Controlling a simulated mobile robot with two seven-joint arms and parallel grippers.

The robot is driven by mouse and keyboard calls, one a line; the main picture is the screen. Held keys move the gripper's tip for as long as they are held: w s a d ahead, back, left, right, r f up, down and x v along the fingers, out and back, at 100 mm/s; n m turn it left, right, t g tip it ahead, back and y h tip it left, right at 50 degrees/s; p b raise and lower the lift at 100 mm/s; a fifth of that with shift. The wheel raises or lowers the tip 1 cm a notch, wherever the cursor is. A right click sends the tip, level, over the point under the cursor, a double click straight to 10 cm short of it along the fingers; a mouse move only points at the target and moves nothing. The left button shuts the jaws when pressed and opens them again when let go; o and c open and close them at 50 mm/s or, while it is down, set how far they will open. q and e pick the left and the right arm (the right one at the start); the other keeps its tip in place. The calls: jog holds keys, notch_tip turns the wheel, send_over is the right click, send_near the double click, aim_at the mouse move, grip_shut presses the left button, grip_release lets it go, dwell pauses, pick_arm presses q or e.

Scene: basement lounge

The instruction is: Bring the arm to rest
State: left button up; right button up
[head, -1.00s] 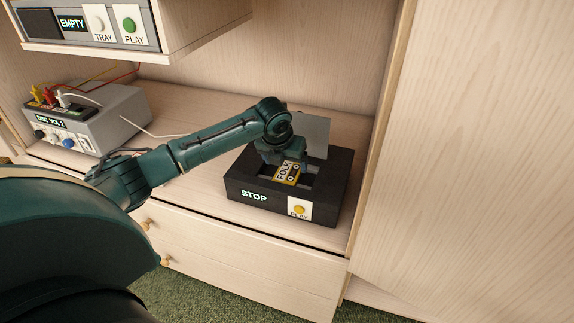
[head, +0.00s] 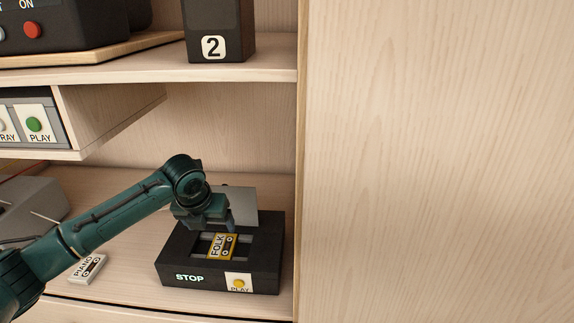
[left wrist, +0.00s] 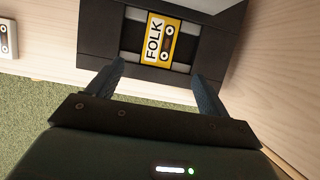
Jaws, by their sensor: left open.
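My left gripper (head: 207,223) is open above the black cassette deck (head: 176,262), with nothing between its fingers. In the left wrist view its fingertips (left wrist: 157,72) stand apart near the deck's front edge. The yellow FOLK cassette (head: 222,247) lies in the deck's open well; it also shows in the left wrist view (left wrist: 160,40). The deck's grey lid (head: 238,203) is up behind the gripper. The deck's display reads STOP, beside a yellow PLAY button (head: 239,283). My right gripper is out of view.
A white PIANO cassette (head: 88,268) lies left of the deck, close to my left arm. A grey box (head: 30,203) stands farther left. A unit with a green PLAY button (head: 35,125) and a shelf (head: 200,72) are above. A tall wood panel (head: 430,160) closes off the right.

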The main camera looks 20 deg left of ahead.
pick_arm(q)
jog(key=s+d+f+n+h, duration=0.1)
jog(key=s+d+f+n, duration=0.45)
jog(key=s+d, duration=0.2)
jog(key=s+d+f+n+h, duration=0.2)
jog(key=s+d+f+n, duration=0.35)
jog(key=d+n, duration=0.2)
jog(key=s+a+n+y, duration=0.1)
jog(key=s+n, duration=1.5)
jog(key=n, duration=0.2)
jog(key=w+d+r+t+h+p, duration=0.1)
jog(key=w+d+r+t+p, duration=0.2)
jog(key=r+p, duration=0.3)
jog(key=w+d+r+t+h+p, duration=0.1)
jog(key=w+d+r+t+p, duration=0.2)
jog(key=p, duration=1)
notch_tip(320, 180, up, 4)
jog(key=shift+f+m+h, duration=0.1)
jog(key=shift+m+h, duration=0.2)
jog(key=shift+m, duration=0.1)
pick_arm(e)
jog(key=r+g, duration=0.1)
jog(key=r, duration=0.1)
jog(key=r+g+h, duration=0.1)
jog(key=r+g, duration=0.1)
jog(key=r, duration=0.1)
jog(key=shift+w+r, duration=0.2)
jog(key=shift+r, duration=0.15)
